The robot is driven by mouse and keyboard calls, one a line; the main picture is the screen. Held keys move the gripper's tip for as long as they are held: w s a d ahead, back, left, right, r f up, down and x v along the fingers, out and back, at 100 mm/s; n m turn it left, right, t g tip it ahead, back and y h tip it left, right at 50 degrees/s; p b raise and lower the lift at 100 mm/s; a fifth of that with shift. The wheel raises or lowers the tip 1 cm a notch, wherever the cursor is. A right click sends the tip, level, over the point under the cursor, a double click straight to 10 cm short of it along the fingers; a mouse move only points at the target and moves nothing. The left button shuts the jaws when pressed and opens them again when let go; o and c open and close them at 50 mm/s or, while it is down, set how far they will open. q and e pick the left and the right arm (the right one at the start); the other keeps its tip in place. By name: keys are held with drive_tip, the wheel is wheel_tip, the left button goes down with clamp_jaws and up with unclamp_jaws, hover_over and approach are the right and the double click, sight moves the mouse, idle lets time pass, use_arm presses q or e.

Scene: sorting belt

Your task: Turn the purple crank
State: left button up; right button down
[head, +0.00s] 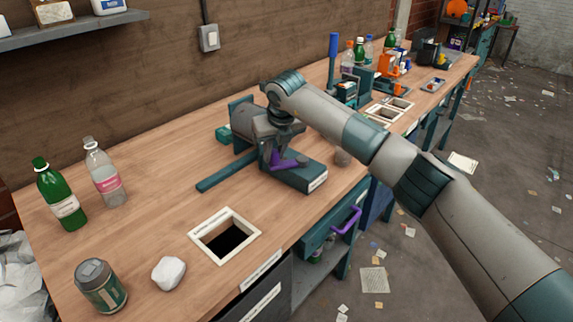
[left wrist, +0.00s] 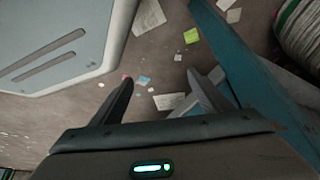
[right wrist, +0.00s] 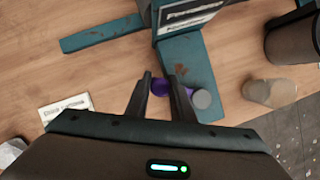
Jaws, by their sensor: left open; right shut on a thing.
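The purple crank (head: 288,162) is on a teal machine (head: 302,178) on the wooden bench, in the middle of the head view. In the right wrist view the purple crank (right wrist: 160,88) shows between the fingers, with a grey round end beside it. My right gripper (right wrist: 164,82) reaches down from above and is shut on the crank. In the head view my wrist partly hides the crank. My left gripper (left wrist: 160,90) is open and empty, above the littered floor; it is outside the head view.
A square opening with a white frame (head: 224,236) lies in front of the machine. A white lump (head: 168,273), a can (head: 101,285) and bottles (head: 60,193) stand to the left. A purple handle (head: 346,220) sticks out of the bench front. A teal panel (left wrist: 260,85) is beside my left gripper.

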use_arm(q)
drive_tip(key=shift+s+a+r+g+y+b, duration=0.2)
drive_tip(key=shift+s+a+g+b, duration=0.2)
drive_tip(key=shift+a+g+b, duration=0.3)
drive_tip(key=shift+s+a+r+g+y+b, duration=0.15)
drive_tip(key=shift+s+a+g+b, duration=0.3)
drive_tip(key=shift+b, duration=0.45)
use_arm(e)
drive_tip(key=shift+w+m+h, duration=1)
drive_tip(key=shift+w+m, duration=0.65)
drive_tip(key=shift+m, duration=0.65)
drive_tip(key=c, duration=1.5)
unclamp_jaws()
drive_tip(key=shift+c, duration=0.2)
use_arm(q)
drive_tip(key=shift+w, duration=0.1)
use_arm(e)
drive_tip(key=shift+s+r, duration=0.2)
drive_tip(key=shift+r, duration=0.3)
use_arm(q)
wheel_tip(320, 180, up, 6)
drive_tip(key=w+b, duration=0.1)
drive_tip(key=b, duration=0.1)
drive_tip(key=shift+w+d, duration=0.25)
drive_tip(key=shift+d, duration=0.1)
use_arm(e)
drive_tip(key=v, duration=1.6)
drive_tip(key=shift+s, duration=0.3)
